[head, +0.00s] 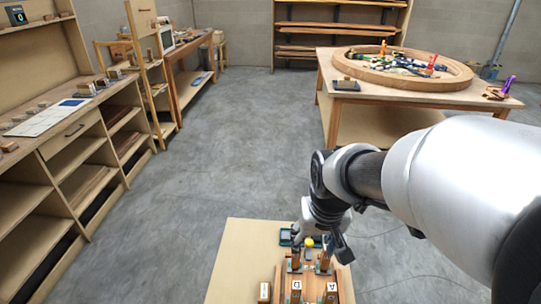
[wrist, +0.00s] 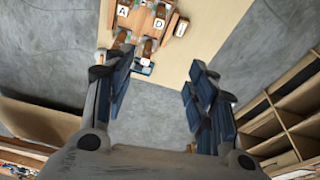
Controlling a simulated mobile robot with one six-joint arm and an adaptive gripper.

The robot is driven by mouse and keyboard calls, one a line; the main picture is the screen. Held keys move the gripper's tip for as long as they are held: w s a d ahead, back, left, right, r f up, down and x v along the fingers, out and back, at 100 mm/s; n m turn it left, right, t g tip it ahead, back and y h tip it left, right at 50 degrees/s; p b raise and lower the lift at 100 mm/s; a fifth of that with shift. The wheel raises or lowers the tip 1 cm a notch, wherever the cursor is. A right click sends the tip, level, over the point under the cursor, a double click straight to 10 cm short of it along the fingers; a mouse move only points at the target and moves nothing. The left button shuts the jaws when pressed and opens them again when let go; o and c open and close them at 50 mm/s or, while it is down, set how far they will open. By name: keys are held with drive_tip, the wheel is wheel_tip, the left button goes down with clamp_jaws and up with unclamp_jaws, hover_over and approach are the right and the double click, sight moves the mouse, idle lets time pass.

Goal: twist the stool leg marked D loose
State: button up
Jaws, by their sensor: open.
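The stool leg marked D (head: 296,285) stands at the front left of an upturned stool on a low pale table. Its white D label faces up, and it also shows in the wrist view (wrist: 158,24). The leg marked A (head: 331,287) stands beside it, to its right in the head view and to its left in the wrist view (wrist: 123,10). My gripper (wrist: 160,68) is open and empty, with its blue-padded fingers wide apart. It is above the table's far end in the head view and apart from the D leg.
The low table (head: 240,255) has bare room to the left. A small labelled block (head: 264,291) lies beside the stool. A teal tray (head: 287,237) is at the far end. Shelves (head: 80,185) line the left; a workbench (head: 400,100) with a wooden ring stands at right.

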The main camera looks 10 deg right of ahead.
drive_tip(key=g+p, duration=0.1)
drive_tip(key=p, duration=0.3)
hover_over(296, 292)
wheel_tip(296, 292, down, 9)
drive_tip(key=shift+m+g, duration=0.5)
drive_tip(key=shift+g, duration=0.3)
drive_tip(key=f, duration=1)
drive_tip(key=w+f+b, duration=0.1)
drive_tip(key=f, duration=2)
drive_tip(key=shift+w+d+f, duration=0.25)
drive_tip(key=shift+w, duration=0.1)
drive_tip(key=shift+c, duration=0.4)
drive_tip(key=c, duration=1.1)
drive_tip(key=n+b, duration=0.1)
drive_tip(key=n, duration=0.2)
drive_tip(key=shift+n, duration=0.3)
drive_tip(key=shift+c, duration=0.2)
drive_tip(key=shift+b, duration=0.3)
